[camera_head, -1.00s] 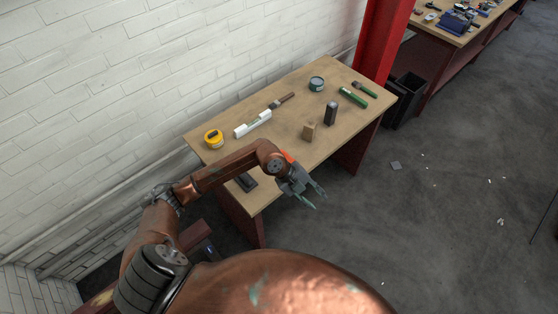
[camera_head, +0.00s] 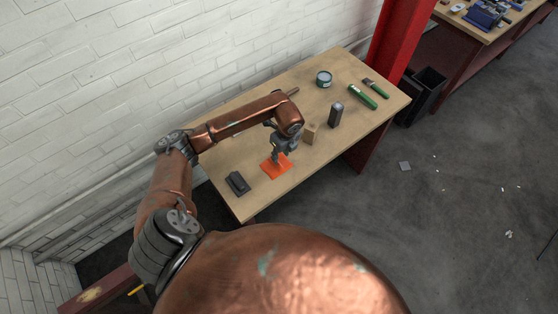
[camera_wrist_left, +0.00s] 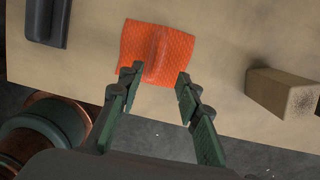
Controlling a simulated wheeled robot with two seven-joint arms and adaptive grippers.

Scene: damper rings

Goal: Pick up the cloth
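The cloth (camera_head: 275,168) is a small orange sheet lying on the wooden bench. In the left wrist view the cloth (camera_wrist_left: 158,50) shows a raised fold along its middle. My left gripper (camera_head: 278,158) is directly above it, pointing down. In the left wrist view the left gripper (camera_wrist_left: 158,77) is open, its two fingertips apart on either side of the fold, with nothing between them held. Whether the fingertips touch the cloth I cannot tell. My right gripper is not in view.
On the bench (camera_head: 240,205), a dark block (camera_head: 237,183) lies left of the cloth and a wooden block (camera_head: 310,134) stands to its right. A dark upright object (camera_head: 335,115), a tin (camera_head: 324,79) and green-handled tools (camera_head: 362,97) are farther right.

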